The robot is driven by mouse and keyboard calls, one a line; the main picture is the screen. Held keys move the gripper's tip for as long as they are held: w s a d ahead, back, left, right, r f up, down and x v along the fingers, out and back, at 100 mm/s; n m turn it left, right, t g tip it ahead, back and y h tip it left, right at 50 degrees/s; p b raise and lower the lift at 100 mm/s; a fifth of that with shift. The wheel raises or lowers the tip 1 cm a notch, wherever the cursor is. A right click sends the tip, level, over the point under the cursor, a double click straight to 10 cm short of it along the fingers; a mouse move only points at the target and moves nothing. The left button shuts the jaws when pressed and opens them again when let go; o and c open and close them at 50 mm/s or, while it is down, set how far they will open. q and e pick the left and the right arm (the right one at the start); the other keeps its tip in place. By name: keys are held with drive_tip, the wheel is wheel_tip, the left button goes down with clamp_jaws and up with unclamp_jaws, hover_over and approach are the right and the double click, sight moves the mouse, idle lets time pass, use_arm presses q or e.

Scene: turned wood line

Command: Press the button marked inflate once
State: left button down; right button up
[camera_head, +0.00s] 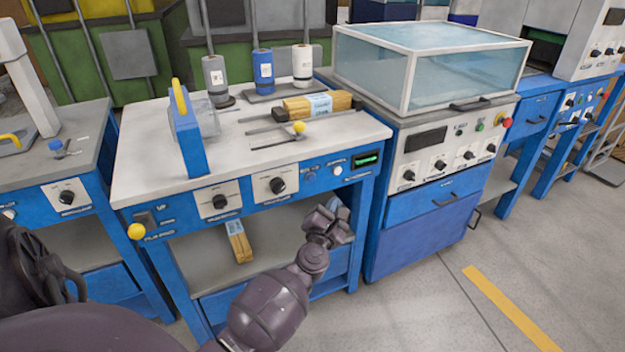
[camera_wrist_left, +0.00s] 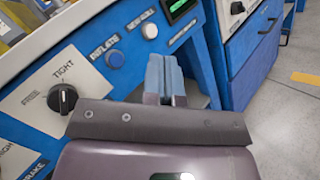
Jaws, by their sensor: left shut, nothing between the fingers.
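The control panel (camera_head: 290,182) is the blue front face of the white-topped workbench (camera_head: 150,160). In the left wrist view a round blue button (camera_wrist_left: 114,59) sits beside a label that reads INFLATE. It shows small in the head view (camera_head: 310,176). A white button (camera_wrist_left: 149,30) sits up and right of it, its label hard to read. My left gripper (camera_head: 335,217) is shut and empty, in front of and below the panel's right part. In the left wrist view its fingertips (camera_wrist_left: 166,60) appear right of the blue button, apparently apart from it. My right gripper is not in view.
A black knob (camera_wrist_left: 62,98) marked TIGHT is left of the button. A green display (camera_head: 368,160) is at the panel's right end. A cabinet with a glass box (camera_head: 430,65) stands right of the bench. Open floor (camera_head: 420,300) lies in front.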

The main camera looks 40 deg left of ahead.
sight(311, 178)
use_arm(q)
drive_tip(key=w+a+b, duration=0.1)
drive_tip(key=w+a, duration=0.2)
drive_tip(key=a, duration=0.5)
drive_tip(key=shift+w+b, duration=0.2)
drive_tip(key=shift+b, duration=0.1)
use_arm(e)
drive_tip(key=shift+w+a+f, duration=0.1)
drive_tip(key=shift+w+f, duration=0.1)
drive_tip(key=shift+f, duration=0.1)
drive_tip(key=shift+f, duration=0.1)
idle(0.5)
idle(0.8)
use_arm(q)
drive_tip(key=shift+a, duration=0.1)
drive_tip(key=shift+w+a, duration=0.15)
drive_tip(key=shift+a, duration=0.2)
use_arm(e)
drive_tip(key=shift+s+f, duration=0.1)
